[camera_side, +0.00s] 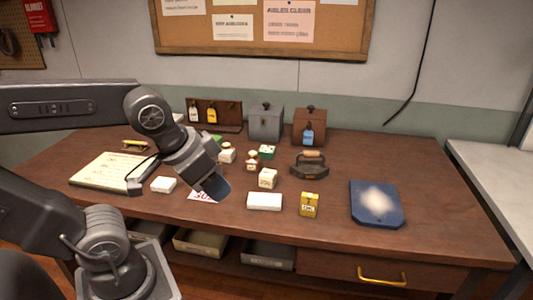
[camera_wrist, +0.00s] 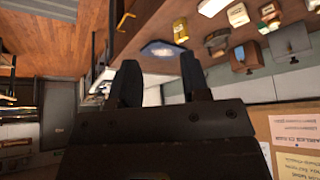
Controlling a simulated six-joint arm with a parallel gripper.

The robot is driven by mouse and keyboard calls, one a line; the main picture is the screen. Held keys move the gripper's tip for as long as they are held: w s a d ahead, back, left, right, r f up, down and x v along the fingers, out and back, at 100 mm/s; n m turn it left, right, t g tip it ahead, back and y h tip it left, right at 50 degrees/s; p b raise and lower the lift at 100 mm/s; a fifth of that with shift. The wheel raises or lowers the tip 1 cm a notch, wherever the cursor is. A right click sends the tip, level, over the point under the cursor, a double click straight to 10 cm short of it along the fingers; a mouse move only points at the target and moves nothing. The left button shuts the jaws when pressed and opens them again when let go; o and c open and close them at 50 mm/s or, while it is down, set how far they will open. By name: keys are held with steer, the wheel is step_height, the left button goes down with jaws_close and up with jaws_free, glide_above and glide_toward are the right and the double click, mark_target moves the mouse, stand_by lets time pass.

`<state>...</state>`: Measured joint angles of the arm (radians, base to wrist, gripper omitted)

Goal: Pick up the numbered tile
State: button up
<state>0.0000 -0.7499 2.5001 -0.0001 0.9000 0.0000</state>
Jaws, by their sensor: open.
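No number can be read clearly enough to single out the numbered tile. A small white block with dark marks (camera_side: 267,178) stands mid-table, and a yellow block with dark marks (camera_side: 309,205) stands to its right. A plain white slab (camera_side: 264,201) lies in front of the marked white block. Another small white piece (camera_side: 163,185) lies left of my gripper. My gripper (camera_side: 215,188) is above the left-middle of the table, over a sheet with red print (camera_side: 203,196). In the wrist view my gripper (camera_wrist: 159,62) has its two fingers apart with nothing between them.
A flat iron (camera_side: 309,165) and a blue pad with a pale patch (camera_side: 377,204) are to the right. Grey (camera_side: 265,123) and brown (camera_side: 309,127) boxes stand at the back. A pale board (camera_side: 105,172) lies left.

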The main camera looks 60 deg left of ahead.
steer(key=shift+o, duration=0.3)
steer(key=o, duration=0.9)
steer(key=shift+c, duration=0.2)
steer(key=w+a+r+n+y, duration=0.1)
steer(key=w+a+r+n, duration=0.1)
steer(key=w+a, duration=0.35)
steer(key=w+a+r+n, duration=0.1)
steer(key=w+a+r, duration=0.1)
steer(key=w, duration=0.7)
steer(key=n+g+y, duration=0.2)
steer(key=n, duration=0.4)
glide_above(266, 151)
steer(key=d, duration=0.1)
steer(key=f, duration=2.1)
steer(key=shift+s+f, duration=0.15)
steer(key=shift+s, duration=0.25)
steer(key=shift+s+x, duration=0.2)
steer(key=shift+x, duration=1.25)
steer(key=shift+s+x, duration=0.25)
steer(key=shift+x, duration=1.2)
